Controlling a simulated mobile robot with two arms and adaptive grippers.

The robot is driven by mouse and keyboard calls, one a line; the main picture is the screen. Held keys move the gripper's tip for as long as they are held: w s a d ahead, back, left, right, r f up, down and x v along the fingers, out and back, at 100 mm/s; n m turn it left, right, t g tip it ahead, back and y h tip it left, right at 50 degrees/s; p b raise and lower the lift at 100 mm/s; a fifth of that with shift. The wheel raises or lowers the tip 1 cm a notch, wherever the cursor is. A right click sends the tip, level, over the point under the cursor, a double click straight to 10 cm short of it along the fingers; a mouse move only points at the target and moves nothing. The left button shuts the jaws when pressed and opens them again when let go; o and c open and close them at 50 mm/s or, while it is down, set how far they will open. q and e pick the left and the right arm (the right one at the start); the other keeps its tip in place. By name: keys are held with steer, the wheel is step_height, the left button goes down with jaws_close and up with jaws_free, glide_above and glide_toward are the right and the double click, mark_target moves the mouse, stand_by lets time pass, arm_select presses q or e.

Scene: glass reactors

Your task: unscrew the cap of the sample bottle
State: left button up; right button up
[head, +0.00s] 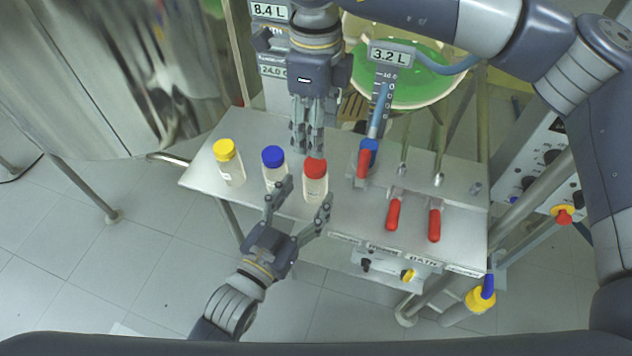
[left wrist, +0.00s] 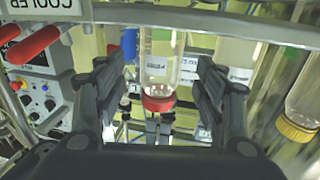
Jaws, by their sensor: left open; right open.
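Three sample bottles stand upright on the steel table: one with a yellow cap (head: 225,150), one with a blue cap (head: 273,157) and one with a red cap (head: 315,168). My left gripper (head: 303,197) is open at the table's front edge, pointing at the red-capped bottle. In the left wrist view, which looks inverted, the red-capped bottle (left wrist: 160,60) appears between its spread fingers, not gripped. My right gripper (head: 307,148) is open and points down, with its fingertips just above or behind the red cap. Whether it touches the cap cannot be told.
Right of the bottles are a red-handled valve with a blue fitting (head: 363,163) and two red handles (head: 393,214), (head: 434,225). A control box (head: 385,268) hangs under the front edge. A green-filled vessel (head: 420,75) stands behind. The blue-capped bottle is close to my left finger.

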mark_target(310, 190)
arm_select(q)
steer(key=shift+x, duration=2.15)
